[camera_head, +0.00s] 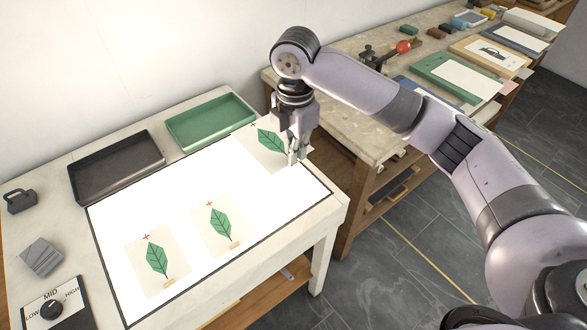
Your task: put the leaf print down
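A leaf print (267,152), a pale sheet with a green leaf, is at the far right end of the lit white table top (185,200). My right gripper (297,156) points down at the right edge of this print, and its fingers look closed on that edge. The gripper hides part of the sheet, and I cannot tell whether the sheet rests fully on the surface. Two similar leaf prints, one on the left (157,262) and one in the middle (219,226), lie flat on the lit surface, each with a red cross and a tan tab. My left gripper is not in view.
A black tray (117,168) and a green tray (212,121) stand along the back. A dial panel (56,305), a grey block (41,257) and a dark handled weight (19,200) are at the left. A workbench (345,125) with prints and tools stands behind my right arm.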

